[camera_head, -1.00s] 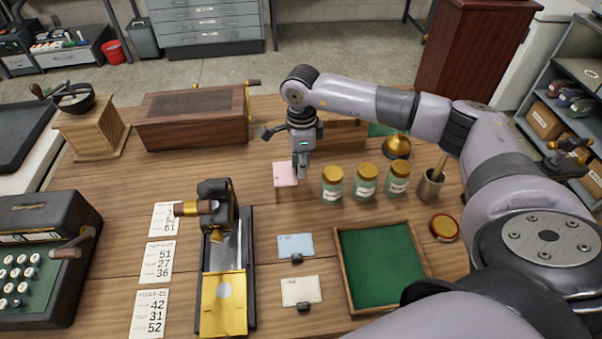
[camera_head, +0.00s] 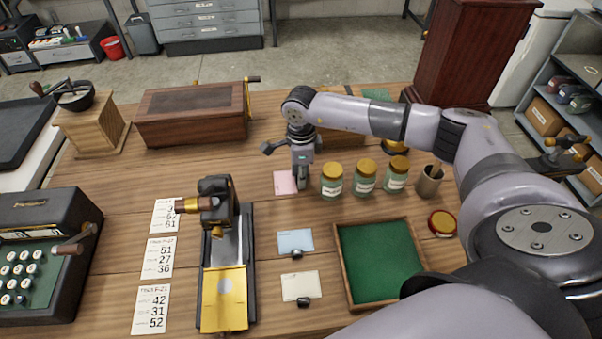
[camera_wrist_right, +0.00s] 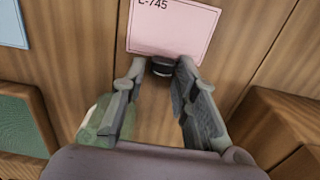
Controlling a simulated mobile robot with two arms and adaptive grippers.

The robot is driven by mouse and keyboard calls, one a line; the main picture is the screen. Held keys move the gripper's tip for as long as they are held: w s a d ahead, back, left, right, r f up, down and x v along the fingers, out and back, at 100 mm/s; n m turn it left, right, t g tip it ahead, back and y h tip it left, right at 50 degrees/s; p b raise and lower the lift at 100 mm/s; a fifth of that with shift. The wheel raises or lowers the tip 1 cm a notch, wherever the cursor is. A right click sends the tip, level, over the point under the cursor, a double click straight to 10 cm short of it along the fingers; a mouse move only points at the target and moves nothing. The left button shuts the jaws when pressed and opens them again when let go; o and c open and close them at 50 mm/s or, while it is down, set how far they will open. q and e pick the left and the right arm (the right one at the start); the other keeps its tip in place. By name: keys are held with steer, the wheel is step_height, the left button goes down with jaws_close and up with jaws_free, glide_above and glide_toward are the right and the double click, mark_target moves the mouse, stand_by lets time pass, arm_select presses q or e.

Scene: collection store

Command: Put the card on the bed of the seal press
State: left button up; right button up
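A pink card (camera_head: 285,182) with a dark tab is at my right gripper (camera_head: 301,186), left of the jars. In the right wrist view the pink card (camera_wrist_right: 172,27) shows part of a printed number, and its dark tab (camera_wrist_right: 162,67) sits between the fingertips of my right gripper (camera_wrist_right: 160,68). The fingers are close about the tab; how high the card is above the table I cannot tell. The seal press (camera_head: 217,205) stands left of centre, with its gold bed (camera_head: 223,302) toward me. A blue card (camera_head: 295,241) and a cream card (camera_head: 301,285) lie right of it. My left gripper is out of view.
Several gold-lidded jars (camera_head: 332,181) stand right of my right gripper. A green-lined tray (camera_head: 340,262) lies right of the cards. Number slips (camera_head: 151,308) lie left of the press, beside a typewriter-like machine (camera_head: 40,255). Bare table lies between the pink card and the press.

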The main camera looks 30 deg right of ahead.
steer(key=shift+o, duration=1.1)
